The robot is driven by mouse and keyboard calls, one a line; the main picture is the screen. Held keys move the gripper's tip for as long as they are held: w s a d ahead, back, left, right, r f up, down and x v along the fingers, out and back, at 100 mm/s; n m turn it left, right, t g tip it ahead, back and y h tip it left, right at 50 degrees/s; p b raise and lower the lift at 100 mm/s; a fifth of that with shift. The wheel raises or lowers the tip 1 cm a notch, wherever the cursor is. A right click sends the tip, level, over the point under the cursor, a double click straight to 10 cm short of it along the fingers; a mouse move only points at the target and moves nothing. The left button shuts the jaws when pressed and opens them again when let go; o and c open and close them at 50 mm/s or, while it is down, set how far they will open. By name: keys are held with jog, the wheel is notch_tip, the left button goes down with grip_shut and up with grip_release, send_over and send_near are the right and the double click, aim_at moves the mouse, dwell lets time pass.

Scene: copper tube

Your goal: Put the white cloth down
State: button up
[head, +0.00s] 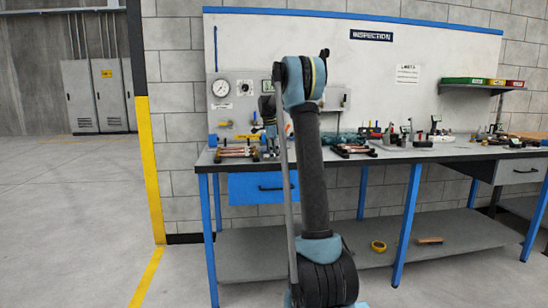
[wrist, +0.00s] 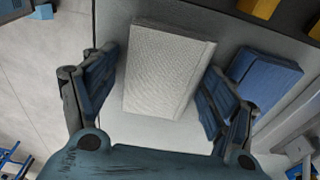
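The white cloth (wrist: 165,72), folded into a flat rectangle, lies on a grey surface (wrist: 130,12) in the wrist view. My gripper (wrist: 166,62) is spread wide above it, one finger on each side. A narrow gap shows between the left finger and the cloth. The right finger is close to the cloth's right edge; I cannot tell whether it touches. I cannot make out the white cloth in the head view, where my arm stands in front of the workbench (head: 450,152) and hides part of it.
A folded blue cloth (wrist: 264,78) lies just right of my right finger. Yellow items (wrist: 258,8) sit at the top right of the wrist view. In the head view, tools and copper pieces (head: 236,152) crowd the bench top. Open floor (head: 70,220) lies at left.

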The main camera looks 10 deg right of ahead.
notch_tip(320, 180, up, 12)
jog(key=a, duration=0.1)
jog(key=s+n, duration=0.5)
jog(key=s, duration=1.1)
jog(key=s+d+f+n+t, duration=0.1)
jog(key=s+f+n, duration=0.15)
jog(key=s, duration=0.55)
jog(key=s+d+f+n, duration=0.1)
jog(key=s+f+n, duration=0.15)
jog(key=s, duration=0.55)
jog(key=s+f+n+t+y, duration=0.1)
jog(key=s+f+n, duration=0.7)
jog(key=s+f, duration=1.5)
jog(key=shift+s, duration=0.8)
jog(key=shift+d+f, duration=0.1)
